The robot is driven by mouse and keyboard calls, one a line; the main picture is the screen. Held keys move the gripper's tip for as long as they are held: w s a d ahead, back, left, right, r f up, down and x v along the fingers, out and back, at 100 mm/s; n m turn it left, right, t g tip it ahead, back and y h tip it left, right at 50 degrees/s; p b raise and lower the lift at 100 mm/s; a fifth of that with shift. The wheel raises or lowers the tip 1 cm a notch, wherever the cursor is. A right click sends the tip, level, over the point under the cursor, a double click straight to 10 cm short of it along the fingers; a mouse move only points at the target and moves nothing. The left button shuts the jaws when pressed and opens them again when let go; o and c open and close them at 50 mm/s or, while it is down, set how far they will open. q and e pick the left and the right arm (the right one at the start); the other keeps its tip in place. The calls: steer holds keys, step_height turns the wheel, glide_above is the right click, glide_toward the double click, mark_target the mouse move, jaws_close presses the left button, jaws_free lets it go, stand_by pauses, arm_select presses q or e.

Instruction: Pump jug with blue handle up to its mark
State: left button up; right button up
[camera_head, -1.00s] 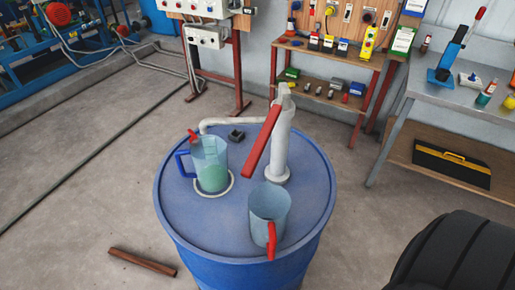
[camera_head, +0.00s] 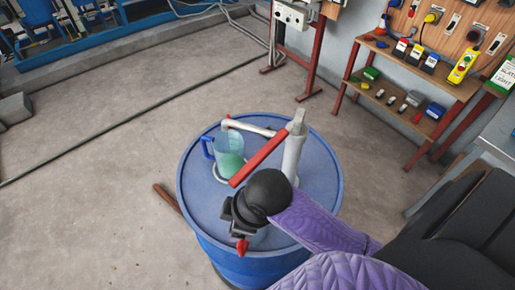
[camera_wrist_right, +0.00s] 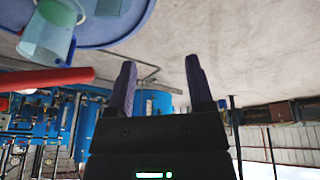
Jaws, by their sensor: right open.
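The clear jug with the blue handle (camera_head: 208,147) stands on the blue drum's top, under the white pump's spout, with green liquid (camera_head: 230,163) in its lower part. Its level mark cannot be made out. The pump column (camera_head: 292,157) has a long red lever (camera_head: 262,154) slanting down toward the left. My right gripper (camera_wrist_right: 162,80) is open and empty; its fingers are apart from the lever, which shows at the left in the wrist view (camera_wrist_right: 45,78). My right arm hides most of the second jug, whose red handle (camera_head: 242,247) peeks out. My left gripper is not in view.
The blue drum (camera_head: 202,200) stands on open concrete floor. A rusty bar (camera_head: 165,197) lies on the floor left of it. A wooden bench (camera_head: 440,75) with electrical parts is at the back right.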

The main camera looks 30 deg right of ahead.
mark_target(257, 158)
steer(key=w+d+r+n, duration=0.1)
steer(key=w+n, duration=0.1)
steer(key=w+d+r+n+g, duration=0.1)
steer(key=w+n, duration=0.1)
steer(key=w+d+r+n+h, duration=0.1)
steer(key=w+n, duration=0.2)
steer(key=shift+d+r+g, duration=0.2)
steer(key=shift+d+g, duration=0.1)
steer(key=w+d+r+n, duration=0.1)
steer(key=d+r, duration=0.1)
steer(key=w+d+r+n+g+h, duration=0.1)
steer(key=d+r, duration=0.1)
steer(key=d, duration=0.1)
steer(key=w+d+r+n, duration=0.1)
steer(key=d+r, duration=0.1)
steer(key=shift+w+d+r, duration=0.2)
steer(key=shift+d, duration=0.1)
step_height(257, 158, down, 10)
steer(key=shift+a+r+b, duration=0.1)
steer(key=shift+r+b, duration=0.1)
steer(key=shift+b, duration=0.35)
jaws_close()
